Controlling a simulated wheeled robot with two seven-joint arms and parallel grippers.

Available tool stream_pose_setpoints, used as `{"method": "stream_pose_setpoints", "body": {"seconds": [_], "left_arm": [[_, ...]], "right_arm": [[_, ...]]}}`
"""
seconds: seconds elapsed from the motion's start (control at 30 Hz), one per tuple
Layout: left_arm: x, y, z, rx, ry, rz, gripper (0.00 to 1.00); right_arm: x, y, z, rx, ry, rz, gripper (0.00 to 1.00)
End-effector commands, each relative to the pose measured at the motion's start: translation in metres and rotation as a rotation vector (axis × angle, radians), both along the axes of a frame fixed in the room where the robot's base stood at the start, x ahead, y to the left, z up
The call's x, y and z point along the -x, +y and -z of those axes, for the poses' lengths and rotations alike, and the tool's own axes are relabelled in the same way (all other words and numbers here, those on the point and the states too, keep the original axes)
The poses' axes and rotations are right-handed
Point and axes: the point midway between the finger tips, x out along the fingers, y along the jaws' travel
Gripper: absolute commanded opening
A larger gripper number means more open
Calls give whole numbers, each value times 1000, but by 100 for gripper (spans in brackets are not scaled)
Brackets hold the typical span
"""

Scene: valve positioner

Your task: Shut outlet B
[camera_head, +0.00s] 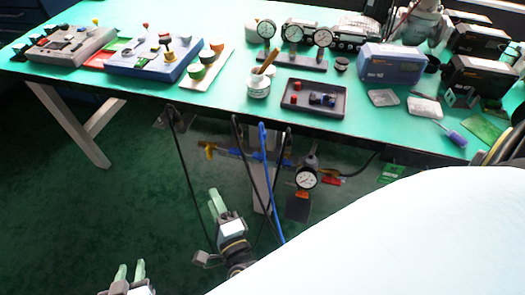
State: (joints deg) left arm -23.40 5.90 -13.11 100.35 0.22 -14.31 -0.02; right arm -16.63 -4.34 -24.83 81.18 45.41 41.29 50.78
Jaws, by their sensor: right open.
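No label for outlet B can be read. A pipe assembly (235,153) with blue and brass-coloured parts shows below the front edge of the table. A yellow handle (208,150) sits at its left end. A round white gauge (306,179) sits at its right, with a red tag (332,181) beside it. My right gripper (217,200) is open and empty, pointing up, below and apart from the yellow handle. My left gripper (129,270) is at the bottom left edge, its two fingers apart and empty, far from the pipes.
The green table (150,87) holds a grey box (72,46) and a blue box (155,60) with knobs, a dark tray (312,112), gauges and a cup (259,87). Black and blue hoses hang in front. A large white surface covers the lower right.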

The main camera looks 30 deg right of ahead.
Motion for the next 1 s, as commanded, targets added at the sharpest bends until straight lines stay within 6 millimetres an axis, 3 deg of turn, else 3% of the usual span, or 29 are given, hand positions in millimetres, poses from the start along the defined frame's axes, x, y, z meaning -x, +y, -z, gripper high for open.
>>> {"method": "stream_pose_setpoints", "body": {"seconds": [0.17,0.3,0.43,0.67,1.0], "left_arm": [[-23,-12,-74,80,-278,10,31],[-17,-14,-135,132,-454,16,31],[-5,-12,-175,165,-563,19,31],[5,-10,-205,192,-649,20,31],[17,-13,-241,268,-879,33,31]], "right_arm": [[-1,-28,-34,-586,-307,250,45],[14,-52,-45,-971,-492,407,45],[27,-65,-44,-1210,-603,507,45],[33,-76,-44,-1355,-670,571,45],[-7,-123,-44,-1351,-673,567,45]]}}
